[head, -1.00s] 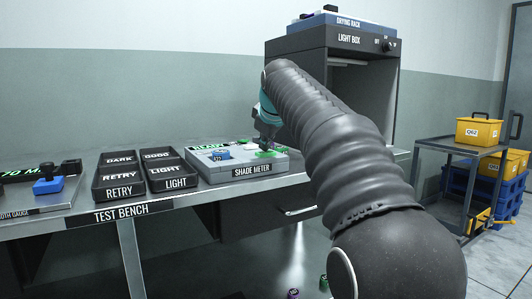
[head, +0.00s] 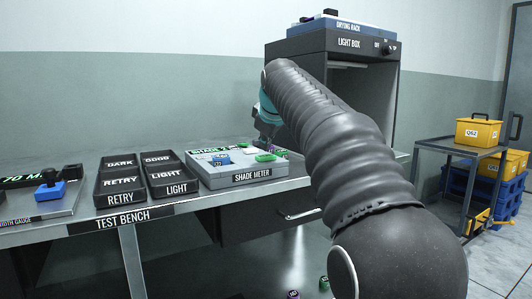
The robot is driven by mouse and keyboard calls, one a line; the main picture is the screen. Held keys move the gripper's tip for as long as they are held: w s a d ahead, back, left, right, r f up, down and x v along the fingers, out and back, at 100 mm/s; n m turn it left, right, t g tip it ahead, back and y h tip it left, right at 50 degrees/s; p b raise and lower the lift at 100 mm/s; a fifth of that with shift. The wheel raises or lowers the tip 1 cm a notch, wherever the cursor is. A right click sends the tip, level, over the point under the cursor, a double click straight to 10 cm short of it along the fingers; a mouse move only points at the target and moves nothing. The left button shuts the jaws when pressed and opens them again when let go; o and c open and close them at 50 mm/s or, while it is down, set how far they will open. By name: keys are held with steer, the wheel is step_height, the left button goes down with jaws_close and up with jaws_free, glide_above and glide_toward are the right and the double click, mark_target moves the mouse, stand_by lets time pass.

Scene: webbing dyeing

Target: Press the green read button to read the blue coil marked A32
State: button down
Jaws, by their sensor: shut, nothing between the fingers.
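The grey shade meter (head: 237,174) sits on the test bench with its name label on the front. A blue coil (head: 221,159) rests on its left part; its marking is too small to read. The green button (head: 265,157) is on its right part. Green text, seemingly starting with "SHADE", shows on the display (head: 213,150) behind the coil. My gripper (head: 266,142) is shut and empty, over the back right of the meter, just behind and above the button. My arm hides part of the area to its right.
Black trays (head: 122,198) marked dark, good, retry and light stand left of the meter. A gauge with a blue block (head: 50,190) is at far left. The light box (head: 340,43) stands behind my arm. A cart (head: 450,150) with a yellow bin (head: 478,132) is at right.

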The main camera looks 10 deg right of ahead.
mark_target(266, 157)
steer(key=shift+r, duration=0.1)
step_height(266, 157, up, 5)
steer(key=p, duration=0.5)
stand_by(0.3)
steer(key=shift+s, duration=0.15)
stand_by(0.4)
steer(key=s+f+m+g, duration=0.1)
steer(key=s+f+m, duration=0.2)
steer(key=s+f, duration=0.7)
steer(key=s+f+m+g, duration=0.1)
steer(key=s+f+m, duration=0.2)
steer(key=s+f, duration=0.6)
steer(key=s+f+m+g, duration=0.1)
steer(key=s+f+m, duration=0.2)
steer(key=s+f, duration=0.7)
steer(key=s, duration=1)
steer(key=shift+s+f+g, duration=0.3)
steer(key=shift+d, duration=0.1)
